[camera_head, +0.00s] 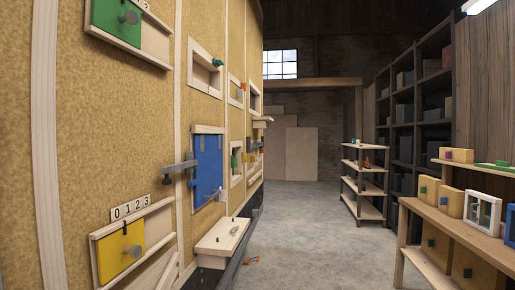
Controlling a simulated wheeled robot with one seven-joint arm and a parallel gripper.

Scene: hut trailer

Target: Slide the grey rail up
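Several grey parts show on the tan wall at left, and I cannot tell for sure which one is the grey rail. A grey bar (181,167) juts out level at the left edge of a blue panel (208,165) in a pale wooden frame. A smaller grey handle (212,196) sticks out from the lower part of the blue panel. A long dark strip (237,257) runs along the foot of the wall. My gripper is not in view.
A yellow sliding panel (121,252) under a 0-3 scale is at lower left. A small wooden ledge (222,237) juts from the wall. Shelves with boxes line the right side.

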